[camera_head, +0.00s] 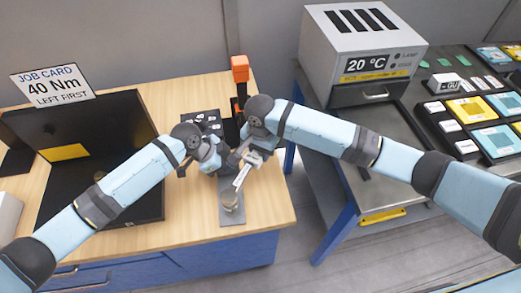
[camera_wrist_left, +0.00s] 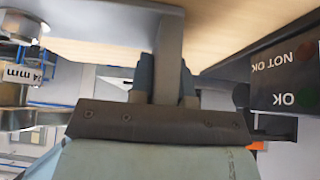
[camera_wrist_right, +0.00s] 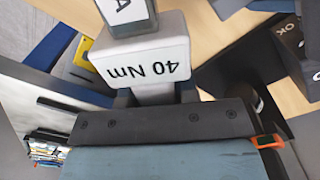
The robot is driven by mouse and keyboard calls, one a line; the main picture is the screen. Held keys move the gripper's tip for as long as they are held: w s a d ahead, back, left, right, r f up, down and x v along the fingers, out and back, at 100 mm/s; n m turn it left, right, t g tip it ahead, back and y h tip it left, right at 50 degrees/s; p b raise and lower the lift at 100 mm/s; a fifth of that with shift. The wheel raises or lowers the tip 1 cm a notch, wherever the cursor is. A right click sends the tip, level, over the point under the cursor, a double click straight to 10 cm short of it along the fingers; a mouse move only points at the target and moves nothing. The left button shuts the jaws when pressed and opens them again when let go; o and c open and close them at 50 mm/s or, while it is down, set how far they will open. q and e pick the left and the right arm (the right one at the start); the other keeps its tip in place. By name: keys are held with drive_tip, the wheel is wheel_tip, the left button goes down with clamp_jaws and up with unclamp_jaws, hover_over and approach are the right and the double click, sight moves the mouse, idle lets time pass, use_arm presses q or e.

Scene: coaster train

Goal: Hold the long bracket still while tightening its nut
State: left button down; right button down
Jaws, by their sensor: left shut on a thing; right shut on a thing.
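In the left wrist view my left gripper (camera_wrist_left: 165,92) is shut on a grey upright bar, which looks like the long bracket (camera_wrist_left: 168,45). In the head view my left gripper (camera_head: 222,163) is close beside my right gripper (camera_head: 252,157) above the bench. My right gripper is shut on a pale tool with a block marked 40 Nm (camera_wrist_right: 148,58) in the right wrist view. The tool (camera_head: 242,176) slants down toward a round metal piece (camera_head: 231,200) on a grey plate (camera_head: 232,216). A metal piece marked 24 mm (camera_wrist_left: 15,75) is at the left wrist view's left. I cannot make out the nut.
A job card (camera_head: 52,85) reads 40 Nm, left first. A black tray (camera_head: 140,205) lies at the bench's left. A dark OK / NOT OK box (camera_wrist_left: 285,78) is near my left gripper. An orange-topped post (camera_head: 240,70) stands behind. A grey oven-like box (camera_head: 355,55) is at right.

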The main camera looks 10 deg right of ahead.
sight(276, 175)
drive_tip(key=shift+f, duration=1.65)
idle(1.8)
drive_tip(key=shift+s+d+f+m, duration=0.1)
drive_tip(key=shift+s+d+m, duration=1)
idle(1.4)
drive_tip(key=shift+s+d+m, duration=0.75)
drive_tip(key=shift+s+m, duration=0.05)
drive_tip(key=shift+s, duration=0.2)
idle(1.0)
